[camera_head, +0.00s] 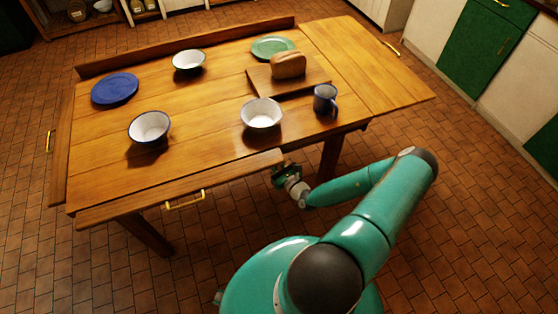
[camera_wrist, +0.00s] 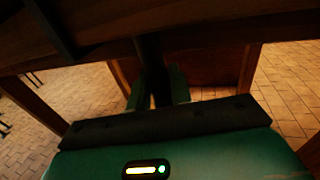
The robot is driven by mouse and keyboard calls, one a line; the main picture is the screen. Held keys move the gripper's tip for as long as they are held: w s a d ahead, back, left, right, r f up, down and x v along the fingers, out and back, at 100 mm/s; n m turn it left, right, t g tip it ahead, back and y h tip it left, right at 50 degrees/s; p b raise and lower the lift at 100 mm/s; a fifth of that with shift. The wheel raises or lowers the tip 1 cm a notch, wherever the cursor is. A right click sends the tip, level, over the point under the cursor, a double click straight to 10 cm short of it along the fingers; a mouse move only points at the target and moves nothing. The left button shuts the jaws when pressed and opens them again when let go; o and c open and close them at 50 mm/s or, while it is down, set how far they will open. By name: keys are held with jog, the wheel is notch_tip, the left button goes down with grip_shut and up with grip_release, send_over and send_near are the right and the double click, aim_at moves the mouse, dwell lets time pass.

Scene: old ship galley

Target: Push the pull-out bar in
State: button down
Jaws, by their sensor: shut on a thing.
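A dark bar (camera_wrist: 153,72) runs away from me under the tabletop in the wrist view; I take it for the pull-out bar. My gripper's two green fingers (camera_wrist: 157,88) are on either side of its near end and shut on it. In the head view my gripper (camera_head: 285,172) is low at the table's front edge, by the right end of the front leaf (camera_head: 130,204). The bar cannot be made out there. The front leaf has a brass handle (camera_head: 185,199).
The wooden table (camera_head: 200,110) carries a blue plate (camera_head: 115,88), several white bowls, a green plate (camera_head: 272,47), a bread loaf (camera_head: 288,65) on a board (camera_head: 262,84), and a mug (camera_head: 325,100) near the front right. A right leaf (camera_head: 365,65) extends outward. Tiled floor is clear in front.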

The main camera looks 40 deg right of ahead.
jog(key=shift+w+a, duration=0.25)
jog(key=shift+a, duration=0.65)
jog(key=shift+w+a, duration=0.2)
jog(key=shift+a, duration=0.8)
jog(key=c, duration=1.3)
grip_release()
jog(key=shift+w, duration=0.1)
jog(key=s, duration=1.4)
jog(key=shift+a, duration=0.1)
